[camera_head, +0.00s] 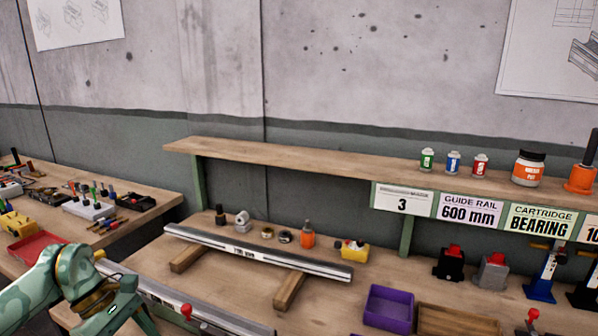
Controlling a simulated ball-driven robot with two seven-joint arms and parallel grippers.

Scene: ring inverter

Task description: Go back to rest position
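My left arm comes in at the bottom left, green with a gold ring at its wrist. My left gripper (112,312) points downward near the front left of the bench. Its fingertips are cut off or hidden, and I cannot tell whether it is open or holds anything. My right gripper is not in view. A silver guide rail (255,252) lies across two wooden blocks on the workbench (345,278), apart from my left gripper.
A second metal rail (215,318) with a red knob runs beside my gripper. A purple bin (388,309) and a wooden tray (457,321) stand at right. A shelf (330,162) overhangs the bench's back. A side table (120,222) with tools and a red tray (38,246) is at left.

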